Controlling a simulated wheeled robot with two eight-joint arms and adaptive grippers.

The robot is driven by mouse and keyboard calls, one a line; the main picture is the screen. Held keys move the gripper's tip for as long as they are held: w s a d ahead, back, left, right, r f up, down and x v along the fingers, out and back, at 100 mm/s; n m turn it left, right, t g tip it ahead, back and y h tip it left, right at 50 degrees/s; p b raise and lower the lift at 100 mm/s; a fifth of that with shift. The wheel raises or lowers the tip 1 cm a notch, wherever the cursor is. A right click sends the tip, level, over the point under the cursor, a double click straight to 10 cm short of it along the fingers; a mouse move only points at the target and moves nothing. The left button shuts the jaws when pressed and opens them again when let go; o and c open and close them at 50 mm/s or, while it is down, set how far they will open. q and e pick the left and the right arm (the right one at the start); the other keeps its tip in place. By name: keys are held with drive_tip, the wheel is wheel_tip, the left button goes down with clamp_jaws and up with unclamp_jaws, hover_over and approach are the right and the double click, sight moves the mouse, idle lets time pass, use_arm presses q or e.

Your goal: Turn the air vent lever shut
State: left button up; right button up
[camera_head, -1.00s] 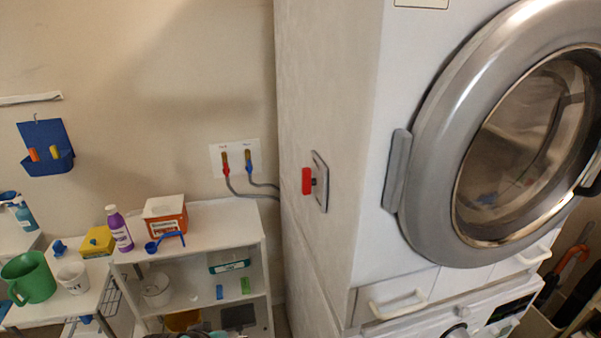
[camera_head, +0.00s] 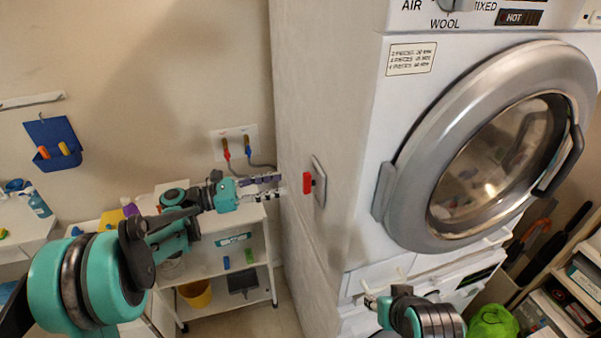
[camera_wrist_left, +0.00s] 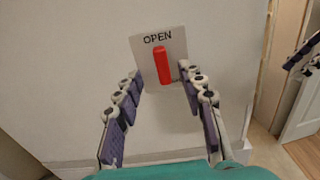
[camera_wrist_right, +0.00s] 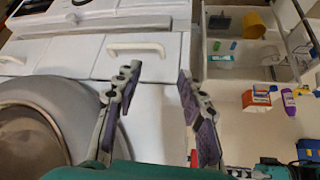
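The red air vent lever (camera_head: 307,182) sits on a pale plate (camera_head: 319,182) on the left side of the white machine. In the left wrist view the lever (camera_wrist_left: 161,66) stands nearly upright below the word OPEN on its plate (camera_wrist_left: 174,42). My left gripper (camera_head: 280,185) is just left of the lever in the head view. In the left wrist view its spread fingers (camera_wrist_left: 160,82) lie either side of the lever, and it looks open and empty. My right gripper (camera_wrist_right: 158,82) is open and empty in front of the machine's lower drawer fronts.
The round dryer door (camera_head: 490,145) bulges from the machine's front. Red and blue water taps (camera_head: 236,150) are on the wall behind my left gripper. A white shelf (camera_head: 240,262) with a yellow bucket (camera_head: 195,293) stands at the left. A shelf (camera_head: 560,275) stands at the right.

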sight(303, 179)
use_arm(q)
drive_tip(key=x, duration=0.7)
drive_tip(key=shift+d, duration=0.25)
clamp_jaws()
